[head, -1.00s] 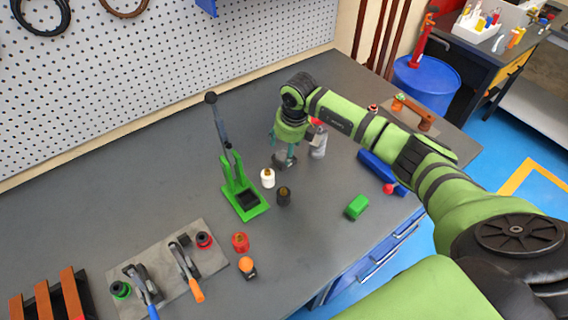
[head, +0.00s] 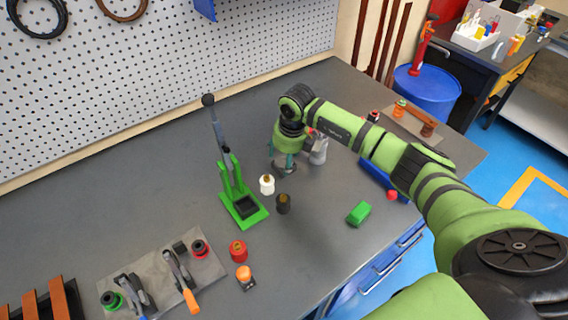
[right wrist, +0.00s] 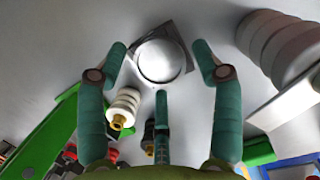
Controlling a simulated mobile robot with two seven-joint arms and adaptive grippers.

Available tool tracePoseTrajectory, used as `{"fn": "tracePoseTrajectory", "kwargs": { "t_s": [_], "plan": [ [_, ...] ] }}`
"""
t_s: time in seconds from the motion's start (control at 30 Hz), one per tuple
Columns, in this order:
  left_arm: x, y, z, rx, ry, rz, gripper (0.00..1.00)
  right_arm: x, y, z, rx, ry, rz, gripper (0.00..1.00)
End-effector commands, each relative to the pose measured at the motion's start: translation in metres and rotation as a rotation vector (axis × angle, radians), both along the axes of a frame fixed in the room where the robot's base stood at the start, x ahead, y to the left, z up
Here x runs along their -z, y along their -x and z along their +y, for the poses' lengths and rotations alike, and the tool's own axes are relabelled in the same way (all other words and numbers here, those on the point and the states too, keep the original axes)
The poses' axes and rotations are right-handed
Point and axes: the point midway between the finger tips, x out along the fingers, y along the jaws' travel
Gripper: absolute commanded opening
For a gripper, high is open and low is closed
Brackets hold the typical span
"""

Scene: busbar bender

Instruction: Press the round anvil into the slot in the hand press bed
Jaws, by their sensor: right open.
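The round anvil (right wrist: 160,62) is a grey disc on a dark square plate. It lies flat on the bench, and its plate (head: 284,168) shows partly under my right gripper in the head view. My right gripper (right wrist: 160,70) is open, with its three teal fingers spread about the near side of the anvil and nothing held. The green hand press (head: 236,190) stands to the left, its lever raised. The dark slot in its bed (head: 246,207) looks empty. My left gripper is not in view.
A grey ribbed insulator (head: 318,152) stands close to the right of my gripper. A green block (head: 359,213) lies at front right. The bench behind the press is clear.

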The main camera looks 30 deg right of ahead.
Motion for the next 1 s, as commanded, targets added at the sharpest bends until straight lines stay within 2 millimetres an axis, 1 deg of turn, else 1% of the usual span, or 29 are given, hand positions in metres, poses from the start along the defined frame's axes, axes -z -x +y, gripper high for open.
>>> {"fn": "tracePoseTrajectory", "kwargs": {
  "t_s": [0.03, 0.07, 0.1, 0.13, 0.17, 0.47, 1.0],
  "plan": [
    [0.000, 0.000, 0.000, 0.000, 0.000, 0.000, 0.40, 0.000, 0.000, 0.000, 0.000, 0.000, 0.000, 0.59],
    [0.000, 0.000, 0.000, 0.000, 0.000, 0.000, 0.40, 0.000, 0.000, 0.000, 0.000, 0.000, 0.000, 0.47],
    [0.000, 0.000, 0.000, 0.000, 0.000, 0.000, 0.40, 0.000, 0.000, 0.000, 0.000, 0.000, 0.000, 0.31],
    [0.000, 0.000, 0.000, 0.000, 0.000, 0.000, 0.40, 0.000, 0.000, 0.000, 0.000, 0.000, 0.000, 0.19],
    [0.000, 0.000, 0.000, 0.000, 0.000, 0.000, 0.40, 0.000, 0.000, 0.000, 0.000, 0.000, 0.000, 0.11],
    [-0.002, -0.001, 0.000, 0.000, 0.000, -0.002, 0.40, -0.003, 0.000, 0.000, 0.000, 0.000, -0.001, 0.11],
    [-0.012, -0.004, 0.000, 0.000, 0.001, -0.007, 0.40, -0.019, 0.000, 0.000, 0.001, -0.001, -0.002, 0.11]
  ]
}}
